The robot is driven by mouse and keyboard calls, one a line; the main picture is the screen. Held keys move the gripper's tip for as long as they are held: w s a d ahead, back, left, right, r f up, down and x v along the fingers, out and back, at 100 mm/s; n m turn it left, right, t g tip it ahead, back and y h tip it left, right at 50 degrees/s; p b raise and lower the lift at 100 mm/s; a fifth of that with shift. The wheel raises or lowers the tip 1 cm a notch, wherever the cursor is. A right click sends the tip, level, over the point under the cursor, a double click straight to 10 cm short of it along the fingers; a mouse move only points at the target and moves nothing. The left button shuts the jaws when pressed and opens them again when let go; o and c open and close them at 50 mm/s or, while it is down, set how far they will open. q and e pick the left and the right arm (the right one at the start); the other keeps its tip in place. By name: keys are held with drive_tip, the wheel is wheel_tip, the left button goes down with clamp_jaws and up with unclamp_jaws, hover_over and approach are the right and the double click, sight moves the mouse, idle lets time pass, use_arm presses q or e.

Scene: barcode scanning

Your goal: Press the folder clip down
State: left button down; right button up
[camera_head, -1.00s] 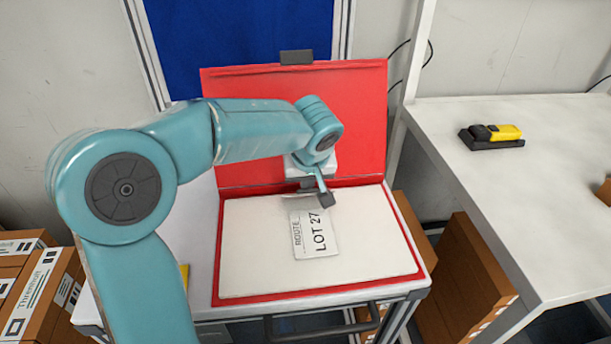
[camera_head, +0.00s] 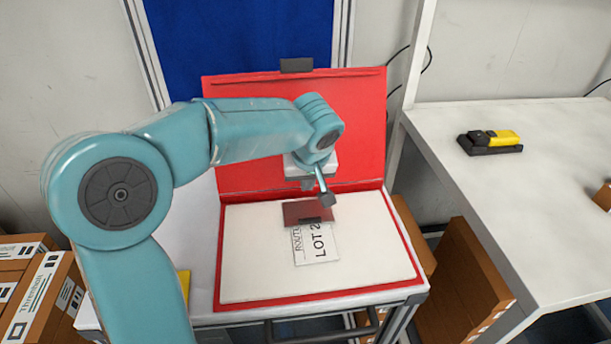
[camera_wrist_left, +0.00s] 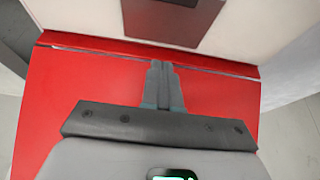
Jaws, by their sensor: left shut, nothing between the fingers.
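The red folder (camera_head: 350,120) lies open on a small table, its cover standing up at the back. White sheets (camera_head: 260,270) fill its lower half, with a label reading ROUTE LOT (camera_head: 318,250) on them. The folder clip (camera_head: 305,212), a dark reddish plate with a dark front edge, lies over the sheets and covers the label's top. The plate also shows in the left wrist view (camera_wrist_left: 172,20). My left gripper (camera_head: 326,198) is shut and empty, at the clip's rear right in the head view; I cannot tell whether it touches. My right gripper is out of view.
A yellow and black scanner (camera_head: 492,140) rests on the white bench (camera_head: 555,200) at the right. Cardboard boxes (camera_head: 30,290) stand at the lower left and others (camera_head: 465,280) between the tables. A yellow item (camera_head: 184,283) lies left of the folder.

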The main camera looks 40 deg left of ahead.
use_arm(q)
wheel_tip(320, 180, up, 7)
drive_tip(key=p, duration=0.4)
drive_tip(key=shift+f, duration=0.1)
idle(0.4)
